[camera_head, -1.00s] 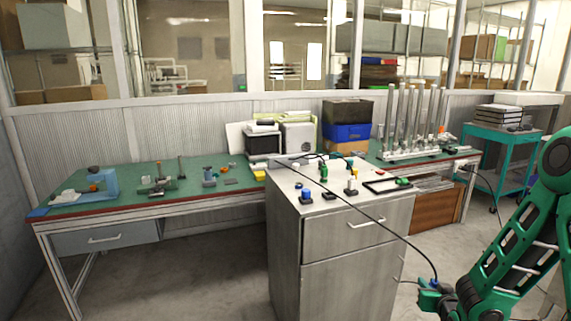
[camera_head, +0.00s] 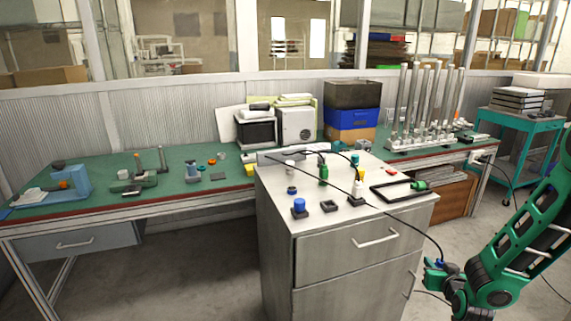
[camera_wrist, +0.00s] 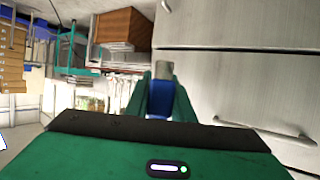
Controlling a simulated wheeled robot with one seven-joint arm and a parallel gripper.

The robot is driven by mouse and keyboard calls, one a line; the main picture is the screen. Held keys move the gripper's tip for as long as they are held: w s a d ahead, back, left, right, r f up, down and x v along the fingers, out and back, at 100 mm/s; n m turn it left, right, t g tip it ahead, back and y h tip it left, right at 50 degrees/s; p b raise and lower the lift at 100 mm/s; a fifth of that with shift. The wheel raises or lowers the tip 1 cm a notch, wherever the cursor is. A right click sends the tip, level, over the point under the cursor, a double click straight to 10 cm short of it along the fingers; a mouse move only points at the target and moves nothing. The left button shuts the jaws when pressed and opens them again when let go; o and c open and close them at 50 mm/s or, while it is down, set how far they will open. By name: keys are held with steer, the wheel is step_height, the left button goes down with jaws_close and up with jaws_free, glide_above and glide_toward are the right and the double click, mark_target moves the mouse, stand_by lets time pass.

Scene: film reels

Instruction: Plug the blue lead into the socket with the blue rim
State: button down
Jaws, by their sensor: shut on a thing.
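My gripper (camera_head: 433,272) is at the lower right of the head view, low beside the right side of the grey cabinet and below its top. It is shut on the blue lead (camera_head: 440,263). In the wrist view the lead's blue plug (camera_wrist: 159,100) sits between the green fingers, with its pale metal tip pointing away from the palm. Its black cable (camera_head: 400,229) runs up over the cabinet top to a long grey box (camera_head: 268,158). A small piece with a bluish edge (camera_head: 291,190) stands on the cabinet; I cannot tell whether it is the blue-rimmed socket.
The cabinet top (camera_head: 308,227) also holds a blue-topped piece (camera_head: 299,206), a green piece (camera_head: 323,175), a white one (camera_head: 357,190) and a black frame (camera_head: 376,194) with a green part. A green workbench (camera_head: 110,200) stands behind. Floor is open right of the cabinet.

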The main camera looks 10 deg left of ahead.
steer(key=shift+s+a+f, duration=0.1)
steer(key=shift+a+f, duration=0.4)
steer(key=shift+a, duration=0.2)
